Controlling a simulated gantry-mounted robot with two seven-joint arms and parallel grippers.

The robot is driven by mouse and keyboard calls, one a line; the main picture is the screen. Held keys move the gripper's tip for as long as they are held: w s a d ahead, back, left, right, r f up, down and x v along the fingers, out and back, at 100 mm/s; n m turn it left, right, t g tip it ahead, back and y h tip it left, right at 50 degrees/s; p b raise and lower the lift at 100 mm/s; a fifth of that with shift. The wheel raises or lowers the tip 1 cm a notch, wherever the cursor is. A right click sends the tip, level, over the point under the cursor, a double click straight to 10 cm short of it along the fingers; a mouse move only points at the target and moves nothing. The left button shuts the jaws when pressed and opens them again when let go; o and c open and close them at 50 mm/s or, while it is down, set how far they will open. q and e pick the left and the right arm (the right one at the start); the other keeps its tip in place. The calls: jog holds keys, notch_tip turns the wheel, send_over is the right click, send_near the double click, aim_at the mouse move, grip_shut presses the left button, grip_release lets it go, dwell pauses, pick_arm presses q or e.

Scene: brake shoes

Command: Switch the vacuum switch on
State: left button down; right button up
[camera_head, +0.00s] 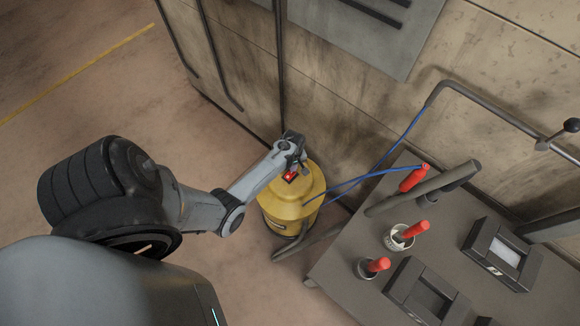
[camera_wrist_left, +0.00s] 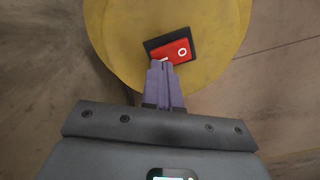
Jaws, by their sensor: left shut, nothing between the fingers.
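The yellow vacuum (camera_head: 285,213) stands on the floor against the wall, left of the table. Its red rocker switch (camera_head: 290,176) shows on top, partly hidden by my gripper. In the left wrist view the red switch (camera_wrist_left: 178,51) sits in a black frame on the yellow lid (camera_wrist_left: 116,50), with a white circle mark on its right part. My left gripper (camera_head: 302,163) is over the lid; in the wrist view its shut purple fingers (camera_wrist_left: 161,66) overlap the switch's lower left part, with nothing between them. I cannot tell whether the tips touch it. My right gripper is not in view.
A grey table (camera_head: 335,268) stands to the right, with red-handled tools (camera_head: 413,178), cups (camera_head: 398,238) and dark boxes (camera_head: 500,252). Blue hose (camera_head: 385,160) runs from the vacuum toward a bent pipe (camera_head: 470,92). Floor on the left is clear.

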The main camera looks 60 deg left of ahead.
pick_arm(q)
jog(key=shift+f+b, duration=0.7)
jog(key=shift+f, duration=0.35)
dwell(0.9)
notch_tip(320, 180, up, 4)
jog(key=p, duration=0.4)
jog(key=shift+f, duration=0.15)
notch_tip(320, 180, up, 3)
jog(key=p, duration=0.4)
jog(key=shift+r, duration=0.2)
